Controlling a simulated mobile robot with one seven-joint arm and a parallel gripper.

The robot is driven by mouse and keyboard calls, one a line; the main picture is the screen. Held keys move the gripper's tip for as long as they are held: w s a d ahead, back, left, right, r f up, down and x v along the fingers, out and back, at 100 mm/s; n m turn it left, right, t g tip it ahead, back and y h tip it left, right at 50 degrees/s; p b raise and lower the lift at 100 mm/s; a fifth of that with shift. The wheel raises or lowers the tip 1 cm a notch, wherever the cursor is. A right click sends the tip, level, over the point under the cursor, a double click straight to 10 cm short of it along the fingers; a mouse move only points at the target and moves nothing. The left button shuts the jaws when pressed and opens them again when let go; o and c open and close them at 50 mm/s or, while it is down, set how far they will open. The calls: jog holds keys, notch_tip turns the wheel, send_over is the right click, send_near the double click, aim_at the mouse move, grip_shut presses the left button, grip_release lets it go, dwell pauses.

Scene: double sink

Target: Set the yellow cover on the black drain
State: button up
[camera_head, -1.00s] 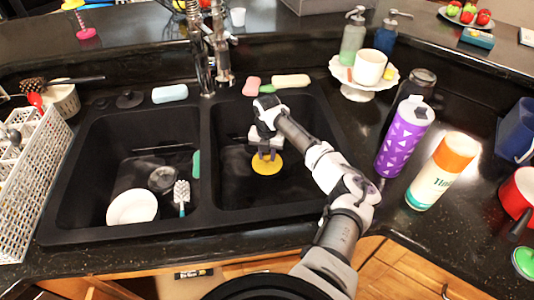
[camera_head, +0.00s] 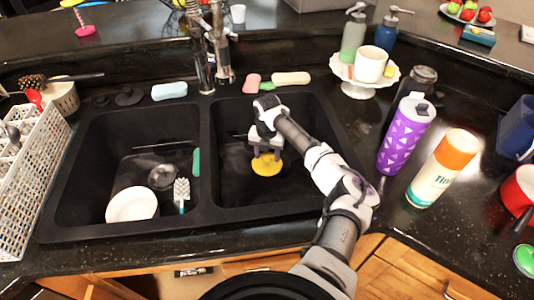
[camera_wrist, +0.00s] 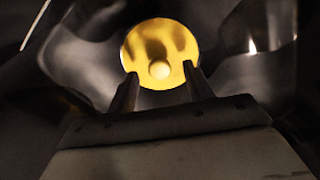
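The yellow cover (camera_head: 267,165) is a round disc low in the right basin. In the wrist view, it shows as a yellow disc with a small round knob (camera_wrist: 160,69) at its middle. My gripper (camera_head: 267,153) is over the cover in that basin. In the wrist view, its two fingers (camera_wrist: 160,76) stand apart on either side of the knob, with gaps, overlapping the disc's near edge. A dark round drain (camera_head: 163,177) shows in the left basin. I cannot make out a drain in the right basin; the cover and gripper hide part of its floor.
A white bowl (camera_head: 132,204) and a brush (camera_head: 181,192) lie in the left basin. The divider (camera_head: 205,165) separates the basins. The faucet (camera_head: 222,45) stands behind them. A purple bottle (camera_head: 405,135) and an orange-capped bottle (camera_head: 445,168) stand on the right counter.

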notch_tip(320, 180, up, 14)
jog(key=b, duration=0.3)
jog(key=shift+b, duration=0.35)
jog(key=shift+f, duration=0.15)
dwell(0.3)
